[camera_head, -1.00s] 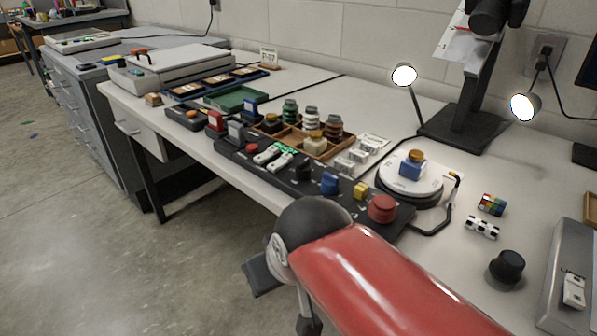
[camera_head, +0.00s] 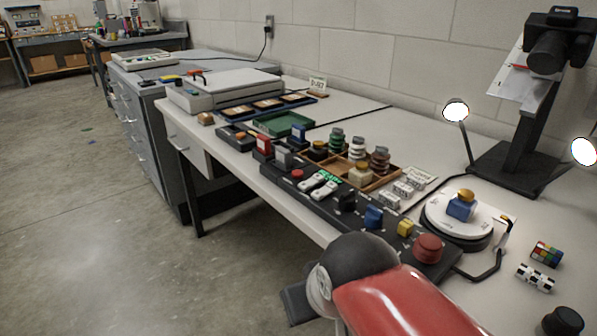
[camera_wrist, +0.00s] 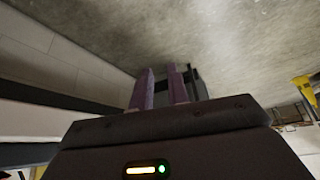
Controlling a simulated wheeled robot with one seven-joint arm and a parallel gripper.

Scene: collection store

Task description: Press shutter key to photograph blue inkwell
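The blue inkwell (camera_head: 461,208) with a yellow-brown cap stands on a round white turntable (camera_head: 435,219) at the right of the bench. In front of it runs a black control panel (camera_head: 327,212) with a large red button (camera_head: 429,248), a yellow key (camera_head: 405,229), a blue key (camera_head: 373,216), a black key (camera_head: 344,200), white rocker switches (camera_head: 318,187) and a small red button (camera_head: 297,174). I cannot tell which is the shutter key. In the wrist view my gripper (camera_wrist: 163,88) has two purple fingers standing apart with nothing between them.

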